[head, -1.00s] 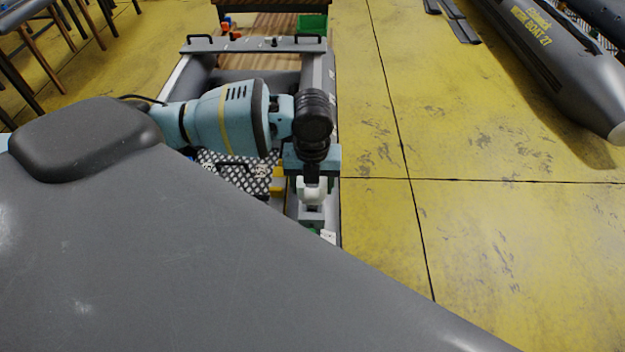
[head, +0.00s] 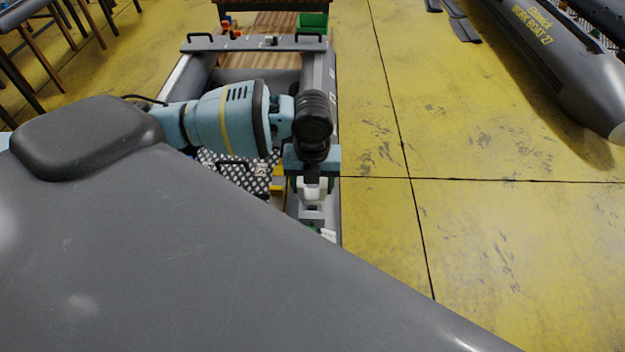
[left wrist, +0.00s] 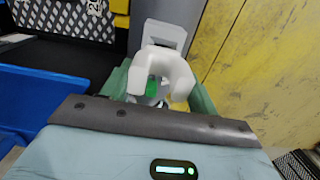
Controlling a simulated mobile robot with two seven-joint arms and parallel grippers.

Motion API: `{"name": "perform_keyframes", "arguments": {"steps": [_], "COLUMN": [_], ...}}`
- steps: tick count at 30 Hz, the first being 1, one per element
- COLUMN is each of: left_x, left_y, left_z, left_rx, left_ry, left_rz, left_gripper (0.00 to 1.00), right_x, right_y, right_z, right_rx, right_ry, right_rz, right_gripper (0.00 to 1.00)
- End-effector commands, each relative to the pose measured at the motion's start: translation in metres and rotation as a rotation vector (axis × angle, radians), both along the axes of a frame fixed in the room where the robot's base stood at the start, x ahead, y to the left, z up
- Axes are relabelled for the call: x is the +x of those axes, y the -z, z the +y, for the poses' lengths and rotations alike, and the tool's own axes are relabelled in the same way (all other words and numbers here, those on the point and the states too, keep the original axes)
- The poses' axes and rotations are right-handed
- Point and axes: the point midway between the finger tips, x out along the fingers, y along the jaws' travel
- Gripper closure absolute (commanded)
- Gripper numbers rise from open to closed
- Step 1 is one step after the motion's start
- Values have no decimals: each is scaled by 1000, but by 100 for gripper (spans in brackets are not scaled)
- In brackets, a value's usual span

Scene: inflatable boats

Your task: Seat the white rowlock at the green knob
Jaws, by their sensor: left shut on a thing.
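The white rowlock (left wrist: 165,65) is a thick U-shaped piece between the green-tipped fingers of my left gripper (left wrist: 160,92). In the head view the rowlock (head: 313,191) shows just below the wrist, over the boat's right tube, with my left gripper (head: 312,178) shut on it. A green part (left wrist: 157,89), which looks like the green knob, shows through the rowlock's opening in the left wrist view. A grey block (left wrist: 164,36) lies just beyond the rowlock. The rowlock's lower end is hidden, so I cannot tell whether it touches a seat. My right gripper is out of view.
The grey boat's tube (head: 318,75) runs along the right side of my arm. A blue bin (left wrist: 35,98) and a black-and-white patterned panel (left wrist: 65,18) lie to the left in the wrist view. Yellow floor (head: 500,240) is clear to the right; another boat (head: 560,65) lies beyond.

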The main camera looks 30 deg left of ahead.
Motion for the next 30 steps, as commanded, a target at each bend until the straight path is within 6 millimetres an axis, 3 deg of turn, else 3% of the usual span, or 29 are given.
{"name": "perform_keyframes", "arguments": {"steps": [30], "left_x": [0], "left_y": [18], "left_z": [0], "left_rx": [-1], "left_ry": [0], "left_rz": [-1], "left_gripper": [65], "right_x": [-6], "right_y": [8], "right_z": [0], "right_rx": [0], "right_ry": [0], "right_rz": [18], "right_gripper": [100]}}
